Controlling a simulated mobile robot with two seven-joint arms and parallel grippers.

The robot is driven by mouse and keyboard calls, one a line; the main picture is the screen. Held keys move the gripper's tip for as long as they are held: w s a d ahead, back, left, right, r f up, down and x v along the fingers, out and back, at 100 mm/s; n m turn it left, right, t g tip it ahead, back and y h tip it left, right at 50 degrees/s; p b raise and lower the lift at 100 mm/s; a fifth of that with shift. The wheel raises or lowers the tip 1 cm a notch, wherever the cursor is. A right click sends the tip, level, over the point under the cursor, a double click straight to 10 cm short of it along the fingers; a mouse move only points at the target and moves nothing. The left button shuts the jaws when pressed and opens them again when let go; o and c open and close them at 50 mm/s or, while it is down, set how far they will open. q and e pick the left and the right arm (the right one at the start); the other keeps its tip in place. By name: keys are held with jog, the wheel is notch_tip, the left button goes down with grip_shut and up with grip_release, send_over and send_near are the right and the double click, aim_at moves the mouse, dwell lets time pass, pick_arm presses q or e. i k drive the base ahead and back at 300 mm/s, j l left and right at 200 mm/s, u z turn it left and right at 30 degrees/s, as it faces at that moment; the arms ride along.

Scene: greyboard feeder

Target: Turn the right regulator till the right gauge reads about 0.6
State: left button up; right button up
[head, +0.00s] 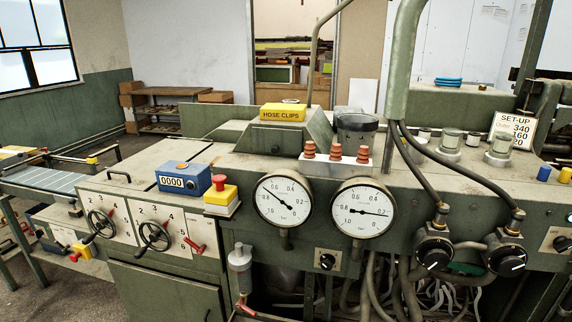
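The right gauge (363,208) is a round white dial on the green machine front. Its needle lies almost level and points right, seemingly near the 0.2 mark; the small figures are hard to read exactly. The left gauge (283,202) has its needle tilted from upper left to lower right. The right regulator (507,260) is a black knob with a white mark, below a brass hose fitting at the right of the panel. The left regulator (433,253) is a similar black knob beside it. Neither of my grippers is in view.
Two black hoses (450,160) run down to the regulators, close to the knobs. A small black knob (327,261) sits below the gauges. Grey hoses hang under the panel. A set-up card (512,131) stands on top at the right.

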aim_at(509, 263)
jog(key=z, duration=1.4)
